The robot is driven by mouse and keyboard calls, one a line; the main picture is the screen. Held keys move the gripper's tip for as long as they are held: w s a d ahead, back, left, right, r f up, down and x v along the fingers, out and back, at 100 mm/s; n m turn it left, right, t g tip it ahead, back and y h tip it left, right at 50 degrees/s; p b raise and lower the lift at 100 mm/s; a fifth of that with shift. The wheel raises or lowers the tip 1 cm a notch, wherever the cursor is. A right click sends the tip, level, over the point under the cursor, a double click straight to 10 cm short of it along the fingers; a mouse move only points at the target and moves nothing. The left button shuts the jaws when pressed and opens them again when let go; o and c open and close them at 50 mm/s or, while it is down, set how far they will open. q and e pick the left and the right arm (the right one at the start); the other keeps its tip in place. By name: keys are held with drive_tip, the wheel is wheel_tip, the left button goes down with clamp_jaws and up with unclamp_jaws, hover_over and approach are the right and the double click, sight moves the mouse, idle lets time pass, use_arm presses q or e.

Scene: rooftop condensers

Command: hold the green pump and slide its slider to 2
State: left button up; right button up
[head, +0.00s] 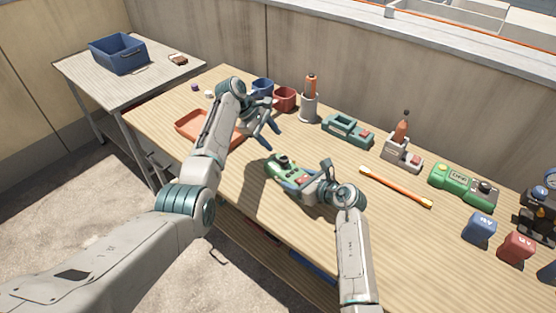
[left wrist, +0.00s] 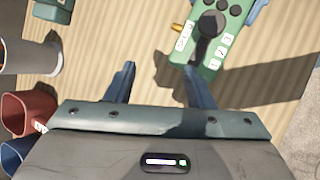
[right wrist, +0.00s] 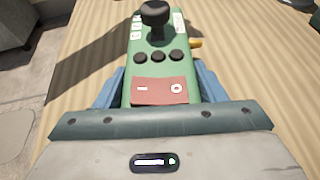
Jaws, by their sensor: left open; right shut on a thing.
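The green pump (head: 281,171) is above or on the wooden table in the middle of the head view; I cannot tell if it touches. My right gripper (head: 302,182) is shut on its near end. In the right wrist view the pump (right wrist: 151,73) shows a red rocker switch (right wrist: 159,91), several black buttons and a black slider knob (right wrist: 154,14). In the left wrist view labels 1, 2 and 3 (left wrist: 221,52) run beside the slider (left wrist: 207,25), whose foot appears near the 1. My left gripper (head: 277,135) is open and empty, apart from the pump, towards the back.
An orange tray (head: 190,125) lies left, partly behind my left arm. Red (head: 285,98) and blue (head: 262,87) cups stand behind my left gripper. An orange-yellow bar (head: 395,187) and another green device (head: 462,185) lie right. Table is bare between pump and bar.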

sight(282, 159)
use_arm(q)
drive_tip(key=s+a+n+t+h, duration=0.1)
drive_tip(key=n, duration=0.1)
drive_tip(key=s+a+f+n+t, duration=0.1)
drive_tip(key=a+n, duration=0.1)
drive_tip(key=s+a+n+t+h, duration=0.1)
drive_tip(key=s+n, duration=0.1)
drive_tip(key=shift+s+a+f+t+h, duration=0.1)
drive_tip(key=shift+a+f+t+h, duration=0.1)
drive_tip(key=shift+a+t+h, duration=0.1)
drive_tip(key=s+a+r+n+t+h, duration=0.25)
drive_tip(key=s+r+n, duration=0.2)
drive_tip(key=s, duration=0.45)
drive_tip(key=shift+n+t, duration=0.25)
drive_tip(key=shift+n, duration=0.3)
drive_tip(key=x, duration=1.2)
drive_tip(key=shift+s+d+f, duration=0.1)
drive_tip(key=shift+s+f, duration=0.15)
drive_tip(key=shift+f, duration=0.15)
clamp_jaws()
